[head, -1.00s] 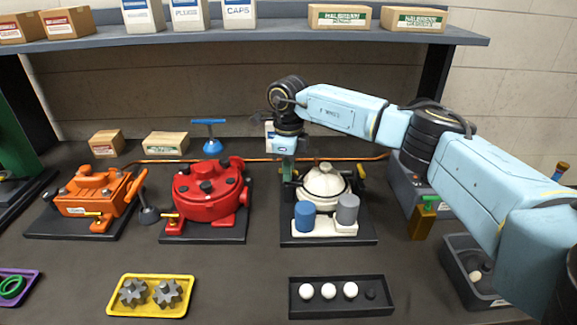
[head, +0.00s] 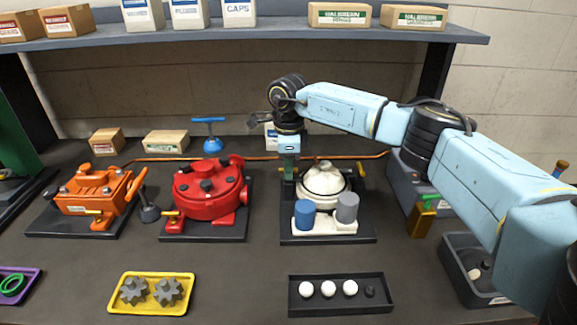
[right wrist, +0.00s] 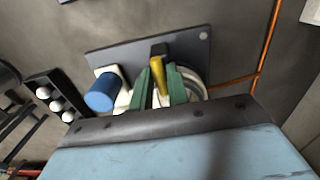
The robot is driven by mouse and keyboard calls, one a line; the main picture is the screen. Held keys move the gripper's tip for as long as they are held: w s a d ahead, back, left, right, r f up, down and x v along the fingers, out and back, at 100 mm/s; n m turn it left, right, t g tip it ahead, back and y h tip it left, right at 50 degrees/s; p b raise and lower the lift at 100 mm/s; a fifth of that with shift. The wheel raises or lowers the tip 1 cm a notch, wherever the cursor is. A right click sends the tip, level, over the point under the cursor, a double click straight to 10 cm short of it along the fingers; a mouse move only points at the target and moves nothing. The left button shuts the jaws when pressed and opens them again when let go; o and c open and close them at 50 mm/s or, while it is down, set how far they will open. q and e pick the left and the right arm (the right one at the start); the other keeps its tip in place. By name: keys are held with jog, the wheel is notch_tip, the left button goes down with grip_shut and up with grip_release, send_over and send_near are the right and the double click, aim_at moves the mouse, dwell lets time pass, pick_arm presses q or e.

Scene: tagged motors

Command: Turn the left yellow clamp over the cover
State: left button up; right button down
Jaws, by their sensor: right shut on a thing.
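The white motor (head: 325,180) has a round pale cover and stands on a dark base plate (head: 300,239), with a blue cylinder (head: 305,214) and a grey cylinder (head: 347,208) at its front. My right gripper (head: 288,172) points down at the motor's left side. In the right wrist view its green fingers (right wrist: 160,88) are shut on the left yellow clamp (right wrist: 157,62), whose end sticks out between them. The head view hides most of this clamp behind the fingers. The right yellow clamp (head: 361,170) shows at the cover's other side. My left gripper is not in view.
A red motor (head: 208,190) and an orange motor (head: 95,195) stand to the left. In front are a yellow tray (head: 118,309) with gears and a black tray (head: 340,309) with white balls. A shelf (head: 270,38) spans the back.

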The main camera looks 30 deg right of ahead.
jog(key=c, duration=1.4)
grip_release()
jog(key=shift+o, duration=0.2)
jog(key=shift+r, duration=0.1)
notch_tip(320, 180, up, 13)
jog(key=shift+r, duration=0.15)
